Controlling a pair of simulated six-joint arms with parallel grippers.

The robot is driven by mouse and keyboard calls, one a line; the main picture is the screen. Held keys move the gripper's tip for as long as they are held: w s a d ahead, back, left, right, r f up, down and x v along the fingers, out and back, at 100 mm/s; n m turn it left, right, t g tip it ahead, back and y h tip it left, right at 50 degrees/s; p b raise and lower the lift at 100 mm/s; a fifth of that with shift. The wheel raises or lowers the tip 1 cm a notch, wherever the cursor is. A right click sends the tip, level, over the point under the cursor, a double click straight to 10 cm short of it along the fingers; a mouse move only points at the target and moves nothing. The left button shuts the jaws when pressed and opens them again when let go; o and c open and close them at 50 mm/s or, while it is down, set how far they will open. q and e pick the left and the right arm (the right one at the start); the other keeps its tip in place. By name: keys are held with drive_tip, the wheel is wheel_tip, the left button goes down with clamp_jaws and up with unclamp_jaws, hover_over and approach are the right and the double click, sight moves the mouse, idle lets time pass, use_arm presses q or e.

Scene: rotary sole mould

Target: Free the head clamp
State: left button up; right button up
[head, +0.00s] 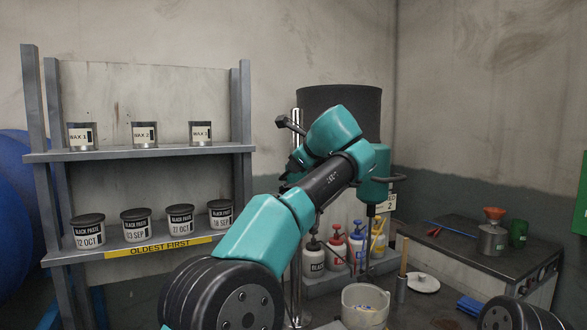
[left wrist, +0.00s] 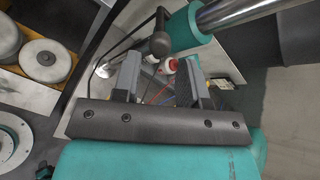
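The mixer's teal head (head: 381,165) stands behind my left arm, beside a chrome column (head: 297,255). A dark lever with a knobbed end (head: 289,124), apparently the head clamp's handle, sticks out left of my wrist. In the left wrist view a dark lever (left wrist: 157,38) stands beside a teal collar (left wrist: 184,28) on a chrome bar (left wrist: 235,10). My left gripper (left wrist: 160,80) is open, with nothing between its fingers; the lever's knob lies just beyond the fingertips. Contact cannot be told. My left arm hides the gripper in the head view. My right gripper is out of view.
A shelf rack (head: 150,154) with tins and paste tubs is at left. A dark bench (head: 450,240) with a funnel-topped can (head: 492,238) is at right.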

use_arm(q)
drive_tip(key=v, duration=0.9)
drive_tip(key=shift+s+d+r, duration=0.15)
drive_tip(key=shift+s, duration=0.1)
